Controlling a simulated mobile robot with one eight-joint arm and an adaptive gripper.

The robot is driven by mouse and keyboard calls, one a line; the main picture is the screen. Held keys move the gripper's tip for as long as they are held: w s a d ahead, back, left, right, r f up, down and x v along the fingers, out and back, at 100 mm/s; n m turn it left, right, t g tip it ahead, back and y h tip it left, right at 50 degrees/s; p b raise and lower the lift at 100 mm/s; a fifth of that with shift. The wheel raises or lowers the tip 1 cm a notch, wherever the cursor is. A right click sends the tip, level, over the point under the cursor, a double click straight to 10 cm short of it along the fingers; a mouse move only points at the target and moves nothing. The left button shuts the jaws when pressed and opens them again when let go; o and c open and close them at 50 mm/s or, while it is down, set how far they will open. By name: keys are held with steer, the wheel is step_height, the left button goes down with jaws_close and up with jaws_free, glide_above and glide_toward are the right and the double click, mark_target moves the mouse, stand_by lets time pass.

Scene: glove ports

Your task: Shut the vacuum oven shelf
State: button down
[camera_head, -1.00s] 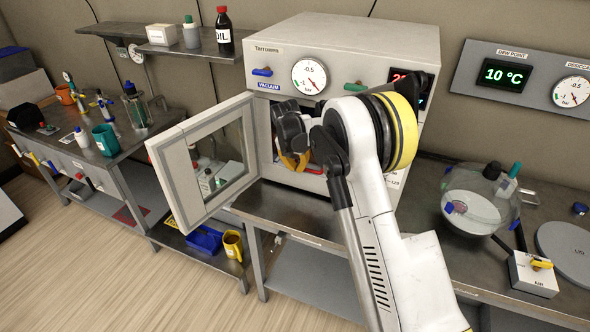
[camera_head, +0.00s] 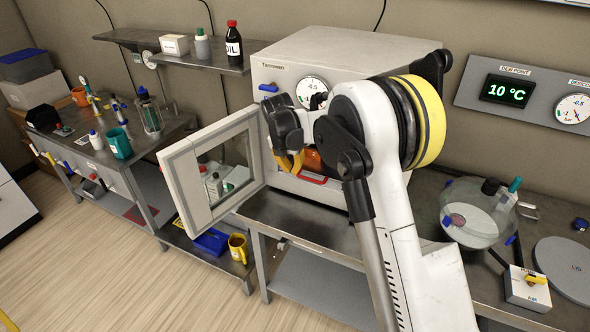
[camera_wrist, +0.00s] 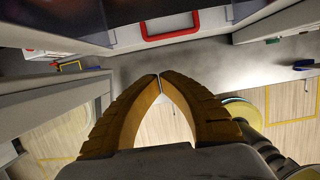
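The vacuum oven (camera_head: 340,50) stands on the bench with its windowed door (camera_head: 212,170) swung open to the left. The red handle (camera_head: 312,180) of its shelf shows low in the opening, partly behind my arm. In the wrist view the red handle (camera_wrist: 170,24) is at the top, on the shelf's front edge (camera_wrist: 125,36), beyond the fingertips and apart from them. How far the shelf sticks out is hard to tell. My gripper (camera_head: 290,162) is in front of the opening. In the wrist view its orange fingertips (camera_wrist: 160,76) meet with nothing visible between them.
The open door stands just left of my gripper. An orange-brown item (camera_head: 312,158) sits in the oven, partly hidden. A glass desiccator (camera_head: 477,212) and an air valve box (camera_head: 527,287) are on the bench at right. A yellow mug (camera_head: 238,247) stands on the low shelf.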

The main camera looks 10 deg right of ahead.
steer(key=s+a+f+t+h+b, duration=0.1)
steer(key=s+t+b, duration=0.1)
steer(key=s+b, duration=0.25)
steer(key=w+d+f+b, duration=0.4)
steer(key=w+d+f, duration=0.1)
steer(key=w+f, duration=0.2)
steer(key=shift+w+f+g, duration=0.3)
steer(key=shift+f, duration=0.55)
